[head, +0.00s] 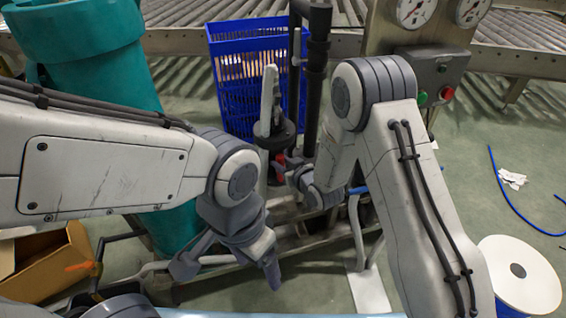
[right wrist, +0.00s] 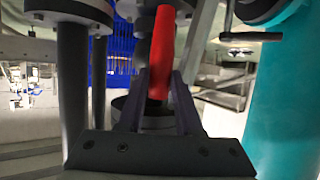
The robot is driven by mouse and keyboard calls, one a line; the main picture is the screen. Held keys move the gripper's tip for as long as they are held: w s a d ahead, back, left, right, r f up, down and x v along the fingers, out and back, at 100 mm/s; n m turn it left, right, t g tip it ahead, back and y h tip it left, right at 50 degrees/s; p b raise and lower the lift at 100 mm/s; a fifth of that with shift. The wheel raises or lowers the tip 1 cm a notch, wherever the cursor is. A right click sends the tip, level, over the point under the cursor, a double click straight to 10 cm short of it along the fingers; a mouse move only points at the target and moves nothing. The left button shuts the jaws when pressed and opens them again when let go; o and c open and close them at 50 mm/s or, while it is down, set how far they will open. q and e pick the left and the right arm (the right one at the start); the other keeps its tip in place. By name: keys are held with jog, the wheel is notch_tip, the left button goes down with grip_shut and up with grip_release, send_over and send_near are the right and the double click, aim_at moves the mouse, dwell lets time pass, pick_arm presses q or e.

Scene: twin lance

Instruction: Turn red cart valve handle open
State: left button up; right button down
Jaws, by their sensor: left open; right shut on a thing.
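The red valve handle (right wrist: 162,48) stands nearly upright between the two dark fingers of my right gripper (right wrist: 158,100) in the right wrist view. The right gripper is shut on it. In the head view only a small red part of the handle (head: 279,160) shows beside my right gripper (head: 283,167), next to the cart's dark pipework. My left gripper (head: 228,268) hangs open and empty, lower and to the left, above the cart's lower frame. The valve body behind the handle is partly hidden by my right gripper and wrist.
A blue crate (head: 247,45) stands behind the valve, with a teal cylinder (head: 95,80) to the left. A gauge panel with red and green buttons (head: 432,75) is at upper right. An open cardboard box (head: 45,262) is lower left, a white spool (head: 540,280) lower right.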

dwell(0.3)
jog(key=c, duration=0.6)
grip_release()
jog(key=p+v, duration=0.3)
jog(key=v, duration=0.7)
jog(key=shift+s, duration=0.2)
jog(key=shift+r, duration=0.1)
